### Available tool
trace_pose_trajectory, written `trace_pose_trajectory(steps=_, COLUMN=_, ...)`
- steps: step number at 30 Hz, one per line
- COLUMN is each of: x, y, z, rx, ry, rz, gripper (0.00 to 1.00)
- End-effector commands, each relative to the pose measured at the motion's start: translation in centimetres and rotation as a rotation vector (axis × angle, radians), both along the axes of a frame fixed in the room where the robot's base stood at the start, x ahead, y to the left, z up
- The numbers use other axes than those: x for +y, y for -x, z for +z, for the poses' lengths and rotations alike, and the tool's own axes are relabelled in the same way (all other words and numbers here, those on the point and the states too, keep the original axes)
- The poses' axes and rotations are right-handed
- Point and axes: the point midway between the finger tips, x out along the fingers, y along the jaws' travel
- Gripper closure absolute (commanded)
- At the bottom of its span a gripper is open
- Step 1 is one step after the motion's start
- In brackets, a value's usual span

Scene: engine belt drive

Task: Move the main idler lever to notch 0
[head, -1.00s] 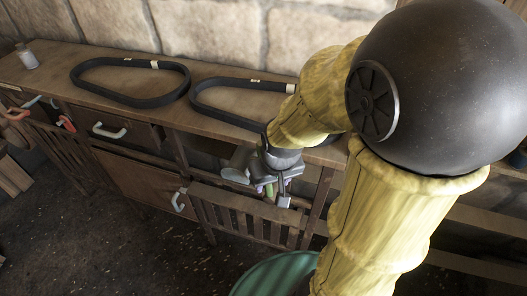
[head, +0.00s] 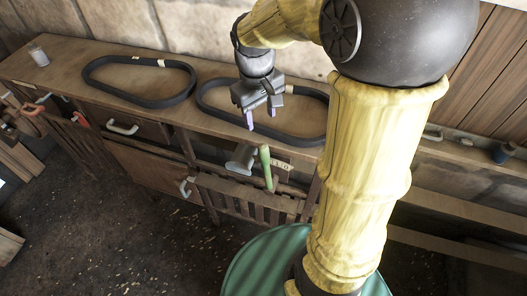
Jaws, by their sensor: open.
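A lever with a green handle (head: 265,167) stands at the front of the wooden bench, next to a small pale plate (head: 281,165) with markings too small to read surely. A grey rounded part (head: 240,158) sits just left of the handle. I cannot tell which notch the lever is in. My gripper (head: 261,116) is open and empty, pointing down above the bench top, higher than the green handle and apart from it. It hangs in front of the right black belt (head: 215,104).
Another black belt (head: 110,92) lies on the bench top (head: 60,62) to the left, with a small jar (head: 39,56) at the far left. A green round object (head: 250,262) stands below.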

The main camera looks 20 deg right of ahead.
Motion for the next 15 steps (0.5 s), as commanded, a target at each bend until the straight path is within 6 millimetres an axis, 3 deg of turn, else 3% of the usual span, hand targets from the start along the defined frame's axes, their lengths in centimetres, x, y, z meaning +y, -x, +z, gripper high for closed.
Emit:
trace_pose_trajectory(steps=8, x=-0.1, y=0.0, z=-1.6, rx=0.004, ry=0.001, rz=0.001, gripper=0.5)
trace_pose_trajectory(steps=15, x=-0.3, y=0.0, z=-5.5, rx=0.005, ry=0.0, rz=0.001, gripper=0.5)
